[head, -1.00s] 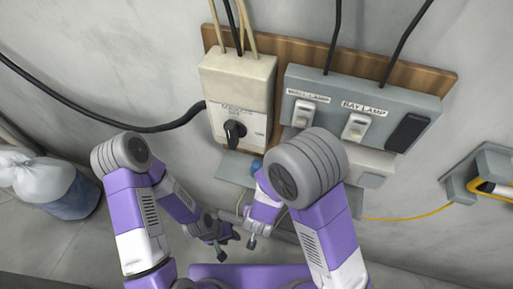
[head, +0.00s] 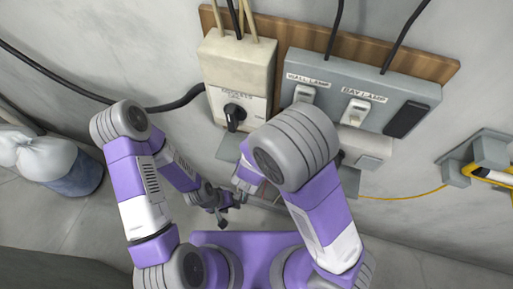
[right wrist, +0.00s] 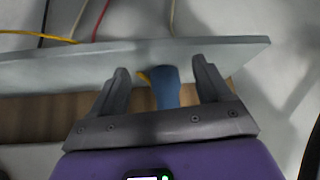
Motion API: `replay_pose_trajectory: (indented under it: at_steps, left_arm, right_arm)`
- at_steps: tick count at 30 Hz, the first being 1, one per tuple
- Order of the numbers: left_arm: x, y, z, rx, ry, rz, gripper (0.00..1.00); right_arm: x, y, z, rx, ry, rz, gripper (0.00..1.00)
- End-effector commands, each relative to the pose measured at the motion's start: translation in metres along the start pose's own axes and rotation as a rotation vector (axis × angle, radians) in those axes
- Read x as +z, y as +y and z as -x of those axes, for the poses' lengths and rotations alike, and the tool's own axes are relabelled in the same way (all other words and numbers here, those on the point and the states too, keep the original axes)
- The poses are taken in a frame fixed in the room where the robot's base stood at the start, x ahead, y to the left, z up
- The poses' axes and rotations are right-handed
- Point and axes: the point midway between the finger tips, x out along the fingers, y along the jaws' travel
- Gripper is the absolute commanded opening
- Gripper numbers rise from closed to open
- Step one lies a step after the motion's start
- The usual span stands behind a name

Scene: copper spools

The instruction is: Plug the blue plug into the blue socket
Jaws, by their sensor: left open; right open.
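My right gripper (right wrist: 162,78) is open, with one finger on each side of the plug and gaps on both sides. In the head view my right arm mostly hides the right gripper and covers the plug. My left gripper (head: 229,210) is open and empty, low in the middle of the head view, left of the right forearm. I cannot make out a blue socket in either view.
A beige switch box (head: 238,85) with a black knob and a grey lamp-switch box (head: 360,95) are on a wooden board (head: 300,36). A grey plate (head: 228,150) sits below them. A yellow cable (head: 400,196) runs right. A bagged bin (head: 70,170) stands left.

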Motion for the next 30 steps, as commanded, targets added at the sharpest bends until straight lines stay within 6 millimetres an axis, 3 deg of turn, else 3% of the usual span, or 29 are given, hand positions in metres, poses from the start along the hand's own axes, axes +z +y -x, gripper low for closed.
replay_pose_trajectory:
  at_steps: [5,17,26,30]
  left_arm:
    - [0.0,0.001,0.003,0.0,0.0,0.0,0.43]
    - [0.0,0.001,0.004,0.0,0.0,0.0,0.43]
    - [0.0,0.004,0.012,0.0,0.0,0.0,0.43]
    - [0.0,0.003,0.007,0.0,0.001,0.0,0.43]
  right_arm:
    - [-0.018,0.0,-0.011,0.0,-0.001,0.001,0.78]
    - [-0.022,0.0,-0.014,0.0,0.0,0.001,0.78]
    - [-0.061,0.0,-0.038,0.001,0.001,-0.001,0.78]
    - [-0.06,0.0,-0.051,0.0,-0.002,0.002,0.78]
